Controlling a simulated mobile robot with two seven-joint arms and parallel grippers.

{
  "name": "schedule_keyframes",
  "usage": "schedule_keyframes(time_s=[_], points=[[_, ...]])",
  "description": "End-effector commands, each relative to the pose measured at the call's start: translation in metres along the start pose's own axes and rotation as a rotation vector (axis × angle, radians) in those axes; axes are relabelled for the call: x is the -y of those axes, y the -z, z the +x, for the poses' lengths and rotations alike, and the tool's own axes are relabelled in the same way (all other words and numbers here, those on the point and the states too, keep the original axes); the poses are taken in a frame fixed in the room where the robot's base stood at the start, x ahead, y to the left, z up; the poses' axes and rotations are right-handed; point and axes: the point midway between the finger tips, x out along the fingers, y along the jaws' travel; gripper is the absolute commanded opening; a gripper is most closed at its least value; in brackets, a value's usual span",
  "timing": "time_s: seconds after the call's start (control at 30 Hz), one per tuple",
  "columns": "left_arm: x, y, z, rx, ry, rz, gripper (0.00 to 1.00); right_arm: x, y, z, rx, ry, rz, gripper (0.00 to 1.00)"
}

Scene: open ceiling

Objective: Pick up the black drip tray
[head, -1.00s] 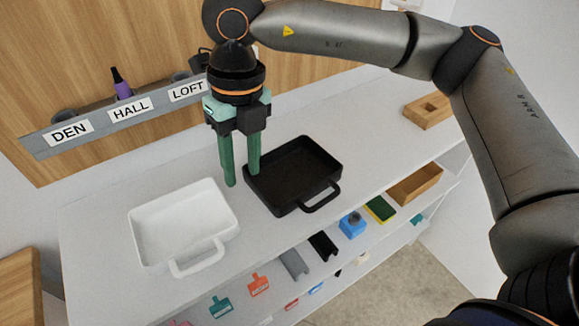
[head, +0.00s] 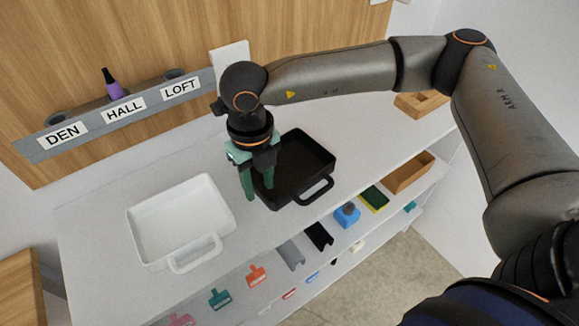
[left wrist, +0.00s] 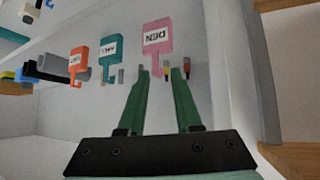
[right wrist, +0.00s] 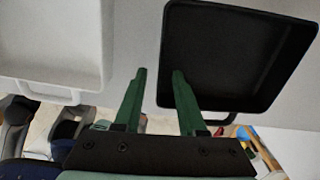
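The black drip tray (head: 305,165) lies flat on the white shelf top, its loop handle toward the front. My right gripper (head: 259,193) points down at the tray's left wall, open and empty. In the right wrist view, one fingertip of the right gripper (right wrist: 159,73) overlaps the black tray (right wrist: 225,55) and the other is over the bare top to its left. I cannot tell whether they touch the wall. My left gripper (left wrist: 165,72) is open and empty, pointing toward hanging tags; it is out of the head view.
A white tray (head: 180,222) sits left of the black one. A labelled grey rack (head: 110,115) is on the wood panel behind. Coloured tags (head: 256,276), a blue item (head: 347,215) and a wooden box (head: 410,172) are at the lower shelf. Bare top lies between the trays.

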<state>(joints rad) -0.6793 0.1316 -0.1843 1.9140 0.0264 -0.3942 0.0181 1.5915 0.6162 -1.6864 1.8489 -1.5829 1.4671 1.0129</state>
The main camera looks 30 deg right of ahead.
Motion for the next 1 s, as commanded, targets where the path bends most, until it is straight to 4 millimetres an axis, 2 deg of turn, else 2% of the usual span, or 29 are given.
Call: schedule_keyframes(time_s=[0.13,0.37,0.73,1.0], points=[[-0.0001,0.0014,-0.0013,0.0,0.0,0.0,0.33,-0.0003,-0.0002,0.0133,0.0,0.0,0.0,0.4],[-0.0001,0.0011,-0.001,0.0,0.0,0.0,0.33,-0.0002,-0.0003,0.0152,0.001,0.0,0.0,0.4],[0.0,0.0011,-0.001,0.0,0.0,0.0,0.33,-0.0003,-0.0005,0.0147,0.001,0.0,0.0,0.0],[0.0,0.0013,-0.001,0.0,0.0,0.0,0.33,-0.0003,-0.0005,0.0146,0.001,0.0,0.0,0.0]])
